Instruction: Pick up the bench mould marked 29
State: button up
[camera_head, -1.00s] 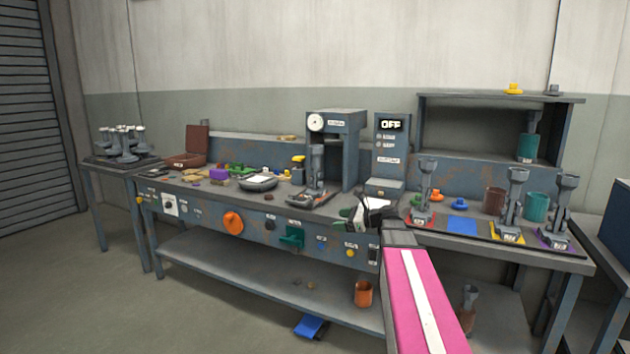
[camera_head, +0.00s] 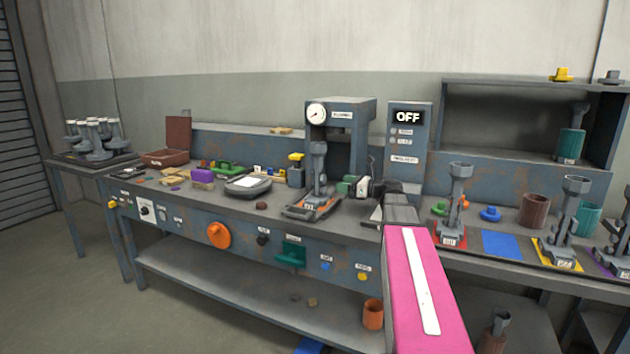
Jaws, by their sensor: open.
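Several grey upright bench moulds with flared tops stand on the bench. One mould (camera_head: 319,170) stands on a tray in the gauge press, left of my gripper. Another mould (camera_head: 457,200) stands on a red pad, one (camera_head: 570,220) on a yellow pad, and one (camera_head: 614,245) on a purple pad at the right edge, partly cut off. Their number plates are too small to read surely, so I cannot tell which is 29. My gripper (camera_head: 350,187) is open, in front of the press's right side, apart from the moulds. My arm hides part of the bench.
The press (camera_head: 358,112) and the OFF control box (camera_head: 410,150) rise behind my gripper. A blue pad (camera_head: 501,245) is bare between the red and yellow pads. A brown cup (camera_head: 534,211) stands behind. A shelf (camera_head: 520,84) overhangs the right side. Small items crowd the left bench.

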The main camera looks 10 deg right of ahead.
aim_at(325, 178)
jog(key=x, duration=0.4)
jog(key=w+x, duration=0.1)
jog(key=x, duration=0.1)
jog(key=shift+d, duration=0.15)
jog(key=shift+r+x, duration=0.2)
jog(key=shift+x, duration=1.1)
jog(key=shift+r+x, duration=0.2)
jog(key=shift+x, duration=1.05)
jog(key=c, duration=1.3)
